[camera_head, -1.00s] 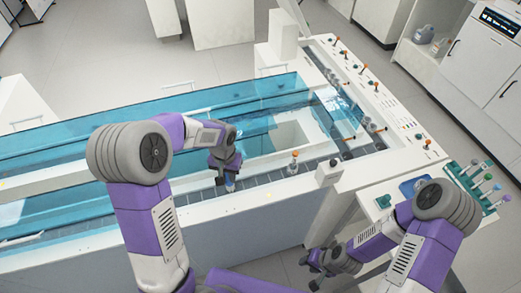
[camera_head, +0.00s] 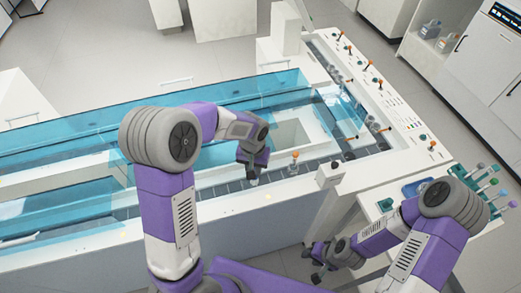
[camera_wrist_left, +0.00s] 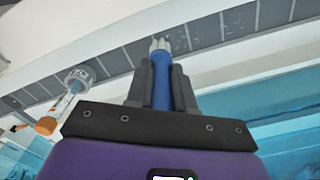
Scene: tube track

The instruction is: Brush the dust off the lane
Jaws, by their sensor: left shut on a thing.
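The lane (camera_head: 276,174) is a dark grey segmented track along the near side of the machine. In the left wrist view the lane (camera_wrist_left: 205,33) crosses the top, with small pale specks on some segments. My left gripper (camera_head: 252,176) is over the lane, shut on a blue brush (camera_wrist_left: 161,82) with pale bristles. The bristles point at the lane; I cannot tell whether they touch it. My right gripper (camera_head: 314,263) hangs low in front of the machine, apart from the lane, and looks open and empty.
An orange-capped tube (camera_head: 295,157) stands on the lane just right of my left gripper; it also shows in the left wrist view (camera_wrist_left: 62,106). Blue transparent panels (camera_head: 85,130) cover the machine behind the lane. A rack with coloured knobs (camera_head: 478,185) stands at the right.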

